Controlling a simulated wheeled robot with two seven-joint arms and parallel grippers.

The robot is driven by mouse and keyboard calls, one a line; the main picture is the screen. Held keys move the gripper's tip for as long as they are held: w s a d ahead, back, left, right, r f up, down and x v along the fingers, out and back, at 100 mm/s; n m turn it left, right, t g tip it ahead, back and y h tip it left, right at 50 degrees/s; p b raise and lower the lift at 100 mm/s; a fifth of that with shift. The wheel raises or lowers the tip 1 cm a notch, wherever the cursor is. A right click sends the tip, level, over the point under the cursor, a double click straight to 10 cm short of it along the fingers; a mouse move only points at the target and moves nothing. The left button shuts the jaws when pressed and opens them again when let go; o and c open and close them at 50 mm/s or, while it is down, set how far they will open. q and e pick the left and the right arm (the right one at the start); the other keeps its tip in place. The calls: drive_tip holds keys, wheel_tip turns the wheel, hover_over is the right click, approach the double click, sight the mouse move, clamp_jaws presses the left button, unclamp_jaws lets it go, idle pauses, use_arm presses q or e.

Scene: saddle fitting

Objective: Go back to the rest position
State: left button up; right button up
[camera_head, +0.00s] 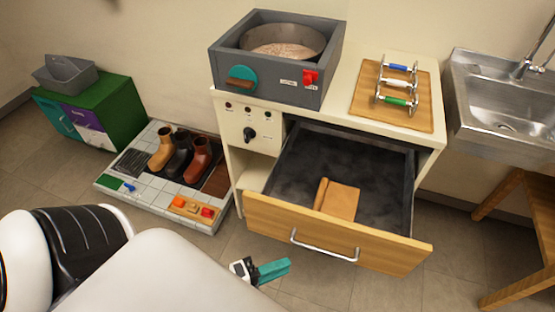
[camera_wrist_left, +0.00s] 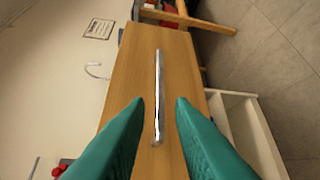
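My left gripper (camera_head: 265,270) has teal fingers and is in front of the open drawer, low and left of its handle (camera_head: 325,246). In the left wrist view the gripper (camera_wrist_left: 160,100) is open and empty. The silver handle (camera_wrist_left: 158,70) appears beyond and between its fingertips; I cannot tell the exact gap. The drawer (camera_head: 330,230) has a wooden front and a dark inside, and is pulled out. A folded tan piece (camera_head: 342,202) lies in it. My right gripper is not in view.
The cabinet carries a grey box with a round pan (camera_head: 283,45) and a wooden board (camera_head: 372,105) with several handled pieces. A sink (camera_head: 500,95) and wooden stand (camera_head: 525,195) are at right. Boots (camera_head: 180,155) on a tiled mat and a green chest (camera_head: 105,95) are at left.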

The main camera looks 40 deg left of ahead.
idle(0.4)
use_arm(q)
drive_tip(key=s+a+f+n+g+y+p, duration=0.15)
drive_tip(key=f+n, duration=0.25)
drive_tip(key=f, duration=0.5)
drive_tip(key=s+a+f+n+g+y, duration=0.2)
drive_tip(key=a+f+n+y, duration=0.15)
drive_tip(key=f, duration=0.45)
drive_tip(key=s+a+f+n+g+y, duration=0.1)
drive_tip(key=s+f+n+g+y, duration=0.1)
drive_tip(key=f+n, duration=0.5)
drive_tip(key=s+f+n+g+y+p, duration=0.1)
drive_tip(key=s+f+n+g, duration=0.4)
drive_tip(key=s+f, duration=0.8)
drive_tip(key=s+g, duration=0.1)
drive_tip(key=g, duration=0.1)
drive_tip(key=shift+s+a+f+g, duration=0.15)
drive_tip(key=shift+a+f+g, duration=0.2)
drive_tip(key=shift+f, duration=0.05)
